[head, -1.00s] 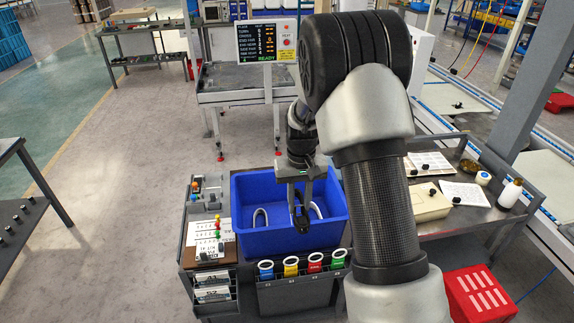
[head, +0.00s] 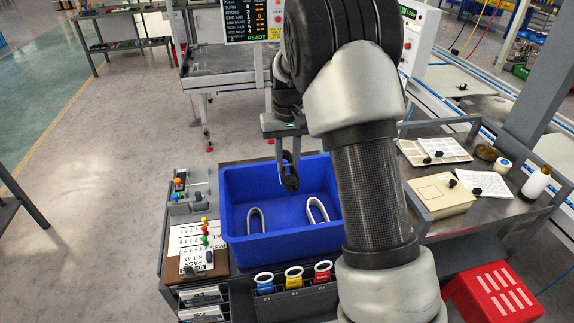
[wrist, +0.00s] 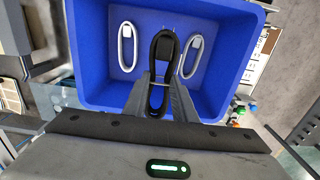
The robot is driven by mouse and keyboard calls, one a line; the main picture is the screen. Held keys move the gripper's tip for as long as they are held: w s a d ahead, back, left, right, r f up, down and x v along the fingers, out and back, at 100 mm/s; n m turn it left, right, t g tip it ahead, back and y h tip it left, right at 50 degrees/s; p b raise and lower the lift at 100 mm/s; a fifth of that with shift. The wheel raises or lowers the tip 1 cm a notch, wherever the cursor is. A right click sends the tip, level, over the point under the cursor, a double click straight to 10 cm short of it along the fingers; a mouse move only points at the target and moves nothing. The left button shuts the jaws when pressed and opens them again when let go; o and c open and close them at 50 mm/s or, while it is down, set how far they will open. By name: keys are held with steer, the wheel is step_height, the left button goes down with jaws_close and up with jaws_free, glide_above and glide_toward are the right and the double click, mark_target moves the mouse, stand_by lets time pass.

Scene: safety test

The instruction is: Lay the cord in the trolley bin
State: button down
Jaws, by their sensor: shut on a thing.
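A black looped cord (head: 291,181) hangs from my gripper (head: 285,158), which is shut on it. In the wrist view the cord (wrist: 161,50) lies between the two fingers (wrist: 161,95) and stretches out past them. The blue trolley bin (head: 285,240) is below. In the head view the cord overlaps the bin's back wall; in the wrist view it shows over the bin's inside. Two pale looped cords lie in the bin, one left (head: 255,220) and one right (head: 317,210). The black cord appears apart from the bin floor; its exact height is hard to tell.
Left of the bin is a trolley shelf with cards and coloured knobs (head: 204,236). Ringed blue, yellow and red tags (head: 293,278) line the front. A metal bench (head: 505,205) with a beige box (head: 440,195) stands right, near a red crate (head: 495,290).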

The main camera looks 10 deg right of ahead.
steer(key=shift+f+b, duration=7.1)
steer(key=shift+f, duration=3.75)
steer(key=c, duration=1.4)
jaws_free()
steer(key=shift+r+p, duration=7.45)
steer(key=shift+r, duration=3.05)
